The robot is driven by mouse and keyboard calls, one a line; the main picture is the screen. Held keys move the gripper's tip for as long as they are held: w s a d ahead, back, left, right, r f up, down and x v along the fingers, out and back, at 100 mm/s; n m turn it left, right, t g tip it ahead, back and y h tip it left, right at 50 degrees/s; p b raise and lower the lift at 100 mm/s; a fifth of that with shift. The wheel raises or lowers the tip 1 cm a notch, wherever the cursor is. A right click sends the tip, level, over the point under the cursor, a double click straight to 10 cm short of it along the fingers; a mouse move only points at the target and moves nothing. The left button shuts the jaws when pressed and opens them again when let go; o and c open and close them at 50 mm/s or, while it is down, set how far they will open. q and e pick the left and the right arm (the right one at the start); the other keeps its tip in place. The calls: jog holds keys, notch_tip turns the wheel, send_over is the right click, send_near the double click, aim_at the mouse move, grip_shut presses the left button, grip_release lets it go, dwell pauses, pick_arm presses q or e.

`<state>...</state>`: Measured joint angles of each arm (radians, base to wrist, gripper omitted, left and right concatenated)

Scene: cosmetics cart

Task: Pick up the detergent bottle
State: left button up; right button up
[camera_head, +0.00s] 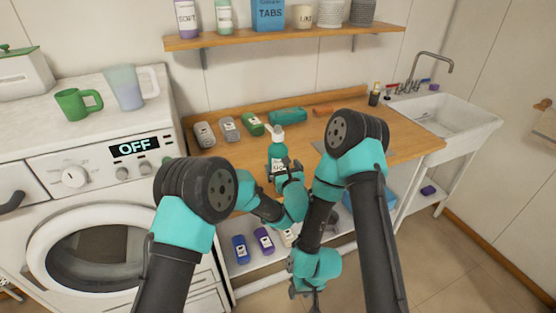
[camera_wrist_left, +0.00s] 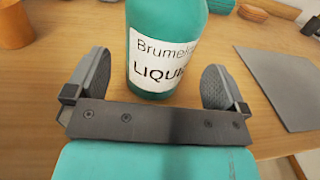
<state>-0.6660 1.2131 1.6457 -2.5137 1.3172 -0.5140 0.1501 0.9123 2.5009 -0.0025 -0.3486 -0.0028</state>
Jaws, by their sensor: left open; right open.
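The teal detergent bottle (camera_head: 277,149) has a pale pump top and stands upright on the wooden counter (camera_head: 400,146). In the left wrist view the bottle (camera_wrist_left: 165,20) shows a white label reading "LIQUI", and its top is out of frame. My left gripper (camera_head: 284,168) is open in front of the bottle. In the left wrist view its two fingers (camera_wrist_left: 158,82) lie on either side of the bottle's lower part, with space showing on both sides. My right gripper (camera_head: 307,288) is open and empty, low in front of the cart.
Several small bottles (camera_head: 204,134) and a teal item (camera_head: 288,115) lie at the counter's back. A grey flat mat (camera_wrist_left: 268,87) lies right of the bottle. A washing machine (camera_head: 40,180) stands left, a sink (camera_head: 440,113) right. A lower shelf holds purple and blue bottles (camera_head: 264,240).

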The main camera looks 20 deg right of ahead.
aim_at(280, 139)
pick_arm(q)
jog(key=w, duration=0.5)
jog(key=shift+w+d, duration=0.1)
jog(key=shift+w, duration=0.05)
jog(key=c, duration=1.2)
jog(key=shift+r, duration=0.2)
jog(key=shift+c, duration=0.2)
notch_tip(280, 139, up, 10)
jog(key=shift+f, duration=0.1)
dwell(0.4)
